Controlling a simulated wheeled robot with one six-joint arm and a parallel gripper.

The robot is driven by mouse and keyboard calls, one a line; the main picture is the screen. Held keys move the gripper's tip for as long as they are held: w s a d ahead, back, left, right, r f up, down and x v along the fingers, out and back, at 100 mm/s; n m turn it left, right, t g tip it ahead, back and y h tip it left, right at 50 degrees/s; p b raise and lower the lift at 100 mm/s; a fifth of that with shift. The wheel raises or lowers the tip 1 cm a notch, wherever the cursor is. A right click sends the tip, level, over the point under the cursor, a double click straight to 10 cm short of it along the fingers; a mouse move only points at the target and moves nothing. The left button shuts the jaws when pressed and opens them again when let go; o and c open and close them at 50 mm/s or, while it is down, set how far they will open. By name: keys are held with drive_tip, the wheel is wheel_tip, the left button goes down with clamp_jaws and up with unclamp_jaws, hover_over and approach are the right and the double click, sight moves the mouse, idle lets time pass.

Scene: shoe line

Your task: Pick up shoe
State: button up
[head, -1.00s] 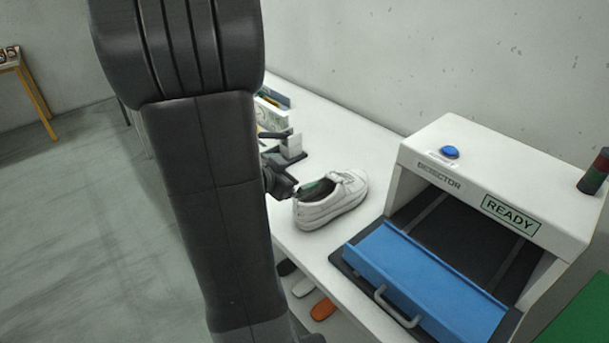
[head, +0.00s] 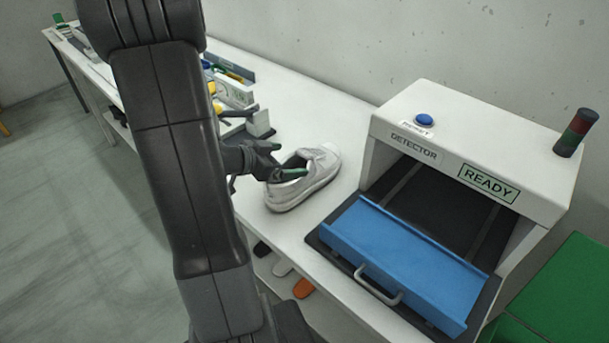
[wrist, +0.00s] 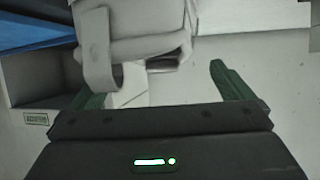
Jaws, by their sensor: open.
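The white shoe (head: 318,181) stands on the white table, left of the detector, in the head view. My gripper (head: 288,172) is at its left side, with a green finger over or at the shoe's opening. In the wrist view the shoe (wrist: 150,48) fills the top left and middle. My open gripper (wrist: 150,75) shows two green fingers there, the left one overlapping the shoe's edge and strap, the right one clear of it. Whether either finger touches the shoe I cannot tell.
The detector (head: 450,155), labelled READY, stands right of the shoe with a blue tray (head: 400,265) at its mouth. A small dark stand (head: 245,133) and boxes (head: 232,92) lie behind my gripper. A green surface (head: 560,290) is at the right.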

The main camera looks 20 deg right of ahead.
sight(303, 158)
drive_tip(key=x, duration=0.5)
drive_tip(key=shift+w+d+f, duration=0.1)
drive_tip(key=shift+w+f, duration=0.05)
drive_tip(key=shift+w, duration=0.05)
drive_tip(key=c, duration=1.3)
